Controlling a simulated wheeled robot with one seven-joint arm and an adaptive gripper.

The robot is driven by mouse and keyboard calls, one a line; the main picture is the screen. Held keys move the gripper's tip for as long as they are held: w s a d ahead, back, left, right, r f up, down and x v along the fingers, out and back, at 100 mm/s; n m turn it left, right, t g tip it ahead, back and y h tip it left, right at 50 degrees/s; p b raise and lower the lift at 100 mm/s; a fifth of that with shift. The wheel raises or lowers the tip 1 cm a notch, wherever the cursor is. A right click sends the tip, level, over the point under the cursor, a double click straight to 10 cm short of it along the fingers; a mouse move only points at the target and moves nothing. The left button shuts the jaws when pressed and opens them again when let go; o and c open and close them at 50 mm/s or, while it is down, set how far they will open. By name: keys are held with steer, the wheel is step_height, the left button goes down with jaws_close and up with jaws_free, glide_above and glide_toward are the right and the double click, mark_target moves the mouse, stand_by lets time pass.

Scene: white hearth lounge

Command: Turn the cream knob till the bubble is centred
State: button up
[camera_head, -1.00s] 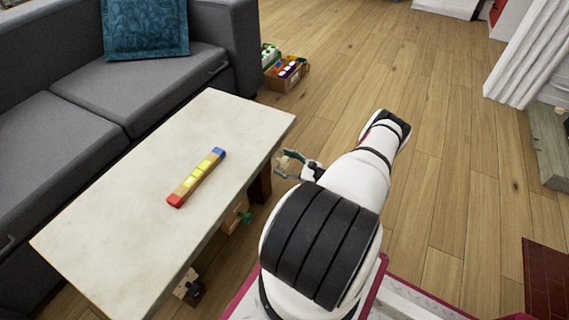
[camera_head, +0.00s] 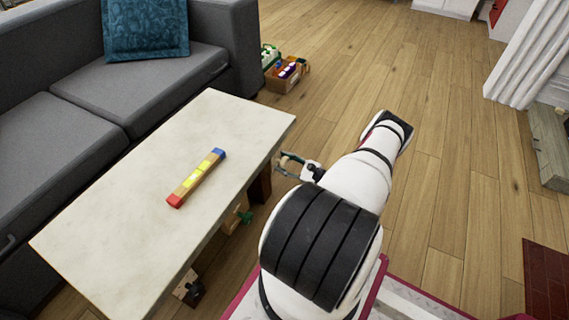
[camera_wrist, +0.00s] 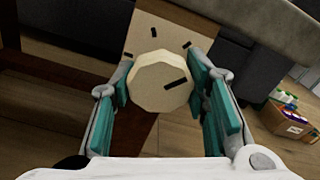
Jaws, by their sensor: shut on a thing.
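The cream knob (camera_wrist: 158,84) is a faceted round knob with a dark mark, in the middle of the wrist view. It sits on a light wooden plate (camera_wrist: 168,28) with several dark marks under the table edge. My gripper (camera_wrist: 162,88) is shut on the knob, with a teal pad on each side; it also shows in the head view (camera_head: 287,165) beside the table's right edge. A spirit level (camera_head: 196,178) with red and blue ends and a yellow middle lies on the pale tabletop (camera_head: 130,225). Its bubble is too small to make out.
A green knob (camera_head: 245,217) and a dark knob (camera_head: 193,292) sit under the table's near side. A grey sofa (camera_head: 60,110) stands behind the table. A box of coloured items (camera_head: 287,75) is on the floor.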

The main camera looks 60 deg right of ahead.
steer(key=n, duration=1)
steer(key=shift+n, duration=0.4)
steer(key=shift+f+n, duration=0.15)
steer(key=shift+n, duration=0.65)
steer(key=shift+a, duration=0.1)
steer(key=o, duration=1.2)
steer(key=s, duration=0.8)
steer(key=s+d, duration=0.1)
steer(key=s, duration=0.3)
